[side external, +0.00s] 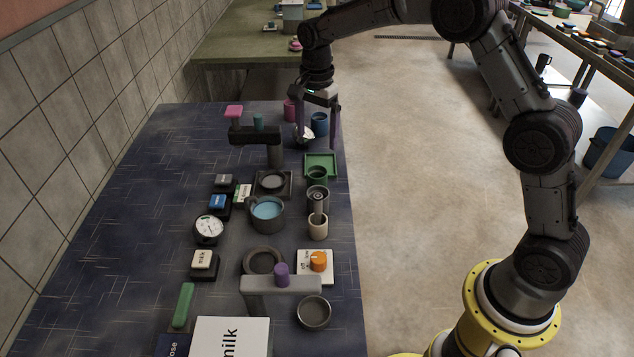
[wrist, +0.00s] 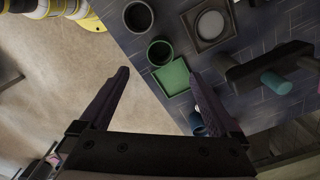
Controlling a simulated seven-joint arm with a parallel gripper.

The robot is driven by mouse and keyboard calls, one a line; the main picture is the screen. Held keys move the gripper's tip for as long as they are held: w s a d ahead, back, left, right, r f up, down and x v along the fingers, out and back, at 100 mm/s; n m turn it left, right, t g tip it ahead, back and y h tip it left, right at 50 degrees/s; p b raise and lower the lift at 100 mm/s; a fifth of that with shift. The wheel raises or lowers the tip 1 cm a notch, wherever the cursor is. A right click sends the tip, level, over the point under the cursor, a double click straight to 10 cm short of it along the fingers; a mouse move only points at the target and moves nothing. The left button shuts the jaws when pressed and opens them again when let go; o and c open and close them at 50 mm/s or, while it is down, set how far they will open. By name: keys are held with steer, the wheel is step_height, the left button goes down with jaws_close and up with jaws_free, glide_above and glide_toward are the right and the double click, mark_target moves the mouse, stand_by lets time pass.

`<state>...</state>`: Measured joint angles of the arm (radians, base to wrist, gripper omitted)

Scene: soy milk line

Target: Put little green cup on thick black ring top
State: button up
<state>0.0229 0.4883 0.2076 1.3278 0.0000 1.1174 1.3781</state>
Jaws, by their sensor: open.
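A small dark green cup (side external: 317,175) stands at the front edge of a green square tray (side external: 327,159) on the right side of the table. In the wrist view the cup (wrist: 160,52) is beside the tray (wrist: 172,79), with its open mouth up. A thick black ring (side external: 263,261) lies flat on the table nearer the camera, behind a grey bar stand. My gripper (side external: 318,143) is open and empty, pointing down beyond the tray. In the wrist view the cup and tray show between its fingers (wrist: 158,73), apart from them.
A blue cup (side external: 319,122) and a pink cup (side external: 289,110) stand near my fingers. A black stand (side external: 255,137) is left of them. A blue-filled pot (side external: 267,213) and a cream cup (side external: 318,227) lie between green cup and ring. The grey bar stand (side external: 290,284) partly blocks the ring.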

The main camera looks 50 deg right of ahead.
mark_target(317, 168)
step_height(317, 168, down, 12)
steer(key=shift+w+d+f, duration=0.1)
steer(key=shift+d+f, duration=0.05)
steer(key=shift+f, duration=0.05)
jaws_close()
stand_by(0.8)
steer(key=shift+r, duration=0.1)
steer(key=shift+r, duration=0.55)
step_height(317, 168, up, 2)
steer(key=shift+r, duration=0.2)
steer(key=s+r, duration=0.9)
steer(key=s, duration=0.5)
steer(key=shift+a+r, duration=0.2)
